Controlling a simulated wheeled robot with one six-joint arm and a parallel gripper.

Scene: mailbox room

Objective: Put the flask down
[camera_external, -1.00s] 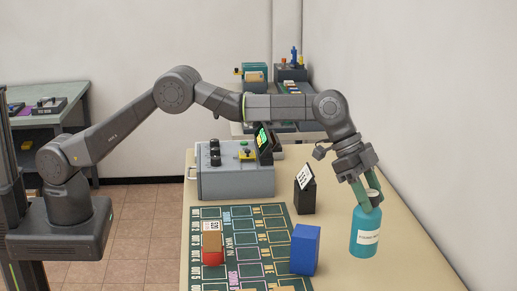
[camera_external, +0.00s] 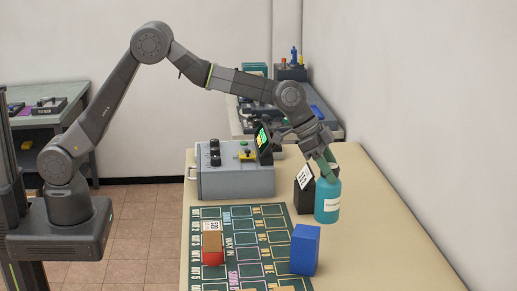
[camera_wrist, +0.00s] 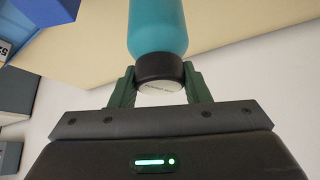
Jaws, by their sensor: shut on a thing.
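The flask (camera_external: 327,203) is a teal bottle with a white label and a dark cap. My gripper (camera_external: 327,170) is shut on its neck end from above and holds it nearly upright over the right part of the table. In the wrist view the flask (camera_wrist: 157,28) points away from me, with its dark cap between the green fingers of my gripper (camera_wrist: 155,88). Whether its base touches the tabletop cannot be told.
A blue box (camera_external: 304,250) and a red-brown block (camera_external: 212,246) are on the green mat (camera_external: 247,225). A grey control box (camera_external: 235,180) stands behind.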

